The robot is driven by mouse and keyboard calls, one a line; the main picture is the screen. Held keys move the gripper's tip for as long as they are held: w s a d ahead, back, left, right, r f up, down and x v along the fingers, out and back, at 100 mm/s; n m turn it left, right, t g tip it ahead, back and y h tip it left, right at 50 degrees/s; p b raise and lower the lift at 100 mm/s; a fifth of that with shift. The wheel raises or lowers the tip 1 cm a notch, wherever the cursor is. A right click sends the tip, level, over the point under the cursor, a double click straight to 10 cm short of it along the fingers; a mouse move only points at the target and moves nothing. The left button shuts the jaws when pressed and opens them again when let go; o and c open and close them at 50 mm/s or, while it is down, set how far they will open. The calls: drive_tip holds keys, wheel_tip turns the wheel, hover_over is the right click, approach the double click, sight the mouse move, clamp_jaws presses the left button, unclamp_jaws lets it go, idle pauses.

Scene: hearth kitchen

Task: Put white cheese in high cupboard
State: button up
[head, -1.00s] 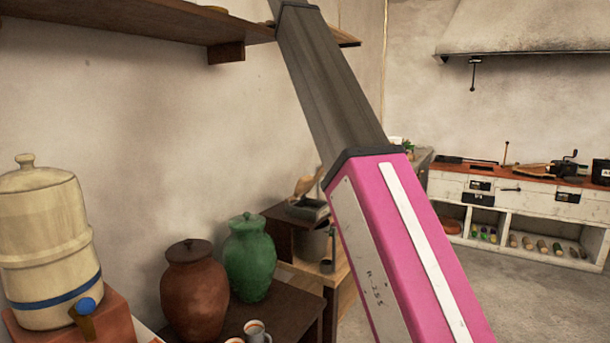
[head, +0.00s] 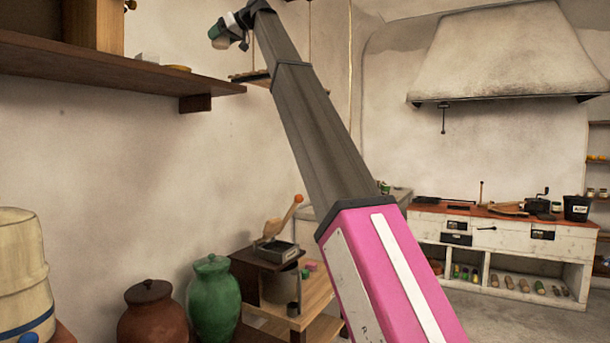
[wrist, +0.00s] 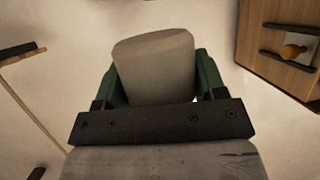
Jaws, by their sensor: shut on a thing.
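My gripper (head: 228,36) is raised at the upper middle of the head view, at the end of my extended arm. In the wrist view its green fingers (wrist: 160,82) are shut on a pale, rounded block, the white cheese (wrist: 153,62). The cheese stands out beyond the fingers, apart from any surface. A wooden cupboard (wrist: 282,32) with dark bars and an orange-brown knob shows at the right of the wrist view, apart from the cheese. A wooden cabinet (head: 108,24) stands on the high shelf at the upper left; its inside is hidden.
The wall shelf (head: 90,68) runs along the left wall, with small items on it. Below are a green jar (head: 213,300), a brown jar (head: 152,313) and a beige dispenser (head: 22,270). A white counter (head: 510,236) and hood (head: 505,55) stand at the back.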

drive_tip(key=w+d+f+m+t+h, duration=0.2)
drive_tip(key=w+d+f, duration=0.2)
drive_tip(key=d+f, duration=0.55)
drive_tip(key=w+d+f+m+t+h, duration=0.2)
drive_tip(key=w+d+f+m, duration=0.15)
drive_tip(key=f, duration=1.05)
drive_tip(key=w+d+f+m+t+h, duration=0.15)
drive_tip(key=w+d+f, duration=0.25)
drive_tip(key=d+f, duration=0.6)
drive_tip(key=s+d+f+m+t+h, duration=0.1)
drive_tip(key=s+d+f+m+h, duration=0.1)
drive_tip(key=d+f, duration=0.6)
drive_tip(key=s+d+f+m+t+h, duration=0.1)
drive_tip(key=s+d+f, duration=0.3)
drive_tip(key=d+f, duration=0.5)
drive_tip(key=s+d+f+m+t+h, duration=0.1)
drive_tip(key=s+d+f+m+h, duration=0.2)
drive_tip(key=d+f, duration=0.5)
wheel_tip(320, 180, down, 10)
drive_tip(key=shift+d+r+m+h, duration=0.15)
drive_tip(key=shift+d+m+h, duration=0.15)
drive_tip(key=shift+h, duration=0.25)
